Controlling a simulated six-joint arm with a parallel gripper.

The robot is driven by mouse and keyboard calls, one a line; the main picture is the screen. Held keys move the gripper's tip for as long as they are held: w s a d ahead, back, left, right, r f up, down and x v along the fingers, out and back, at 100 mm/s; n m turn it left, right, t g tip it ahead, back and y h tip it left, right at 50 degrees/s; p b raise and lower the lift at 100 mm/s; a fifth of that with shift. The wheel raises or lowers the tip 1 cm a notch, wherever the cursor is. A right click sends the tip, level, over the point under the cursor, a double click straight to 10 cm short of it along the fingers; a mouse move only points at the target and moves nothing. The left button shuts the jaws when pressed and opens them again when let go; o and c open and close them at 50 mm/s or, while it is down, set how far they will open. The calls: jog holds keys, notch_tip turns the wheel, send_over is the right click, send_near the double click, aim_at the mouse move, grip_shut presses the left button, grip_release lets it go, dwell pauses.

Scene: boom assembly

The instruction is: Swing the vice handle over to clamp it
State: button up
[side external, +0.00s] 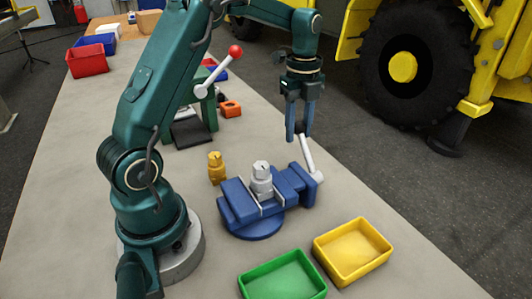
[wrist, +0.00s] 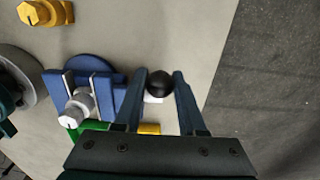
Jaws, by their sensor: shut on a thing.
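The blue vice (side external: 238,207) stands on the bench, with a silver fitting (side external: 262,180) upright between its jaws. The fitting also shows in the wrist view (wrist: 78,106). The vice's white handle (side external: 308,158) rises from the vice's right end, leaning slightly left towards its top. My gripper (side external: 298,137) points down at the handle's top end. In the wrist view, the fingers (wrist: 159,76) are shut around the handle's black ball knob (wrist: 160,84). In the side view the fingers hide the knob.
A brass fitting (side external: 216,168) stands behind the vice. A green tray (side external: 284,278) and a yellow tray (side external: 352,252) sit in front. A green press with a red-knobbed lever (side external: 235,51) stands farther back. The bench edge lies right of the handle.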

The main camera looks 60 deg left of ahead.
jog(key=shift+w+a+f, duration=0.1)
jog(key=shift+a+f, duration=0.8)
jog(key=shift+f, duration=0.05)
jog(key=shift+a+f, duration=0.3)
jog(key=shift+f, duration=0.2)
jog(key=shift+a+f, duration=0.25)
jog(key=shift+f, duration=0.2)
jog(key=o, duration=0.7)
jog(key=shift+d+r, duration=0.1)
jog(key=shift+r, duration=0.05)
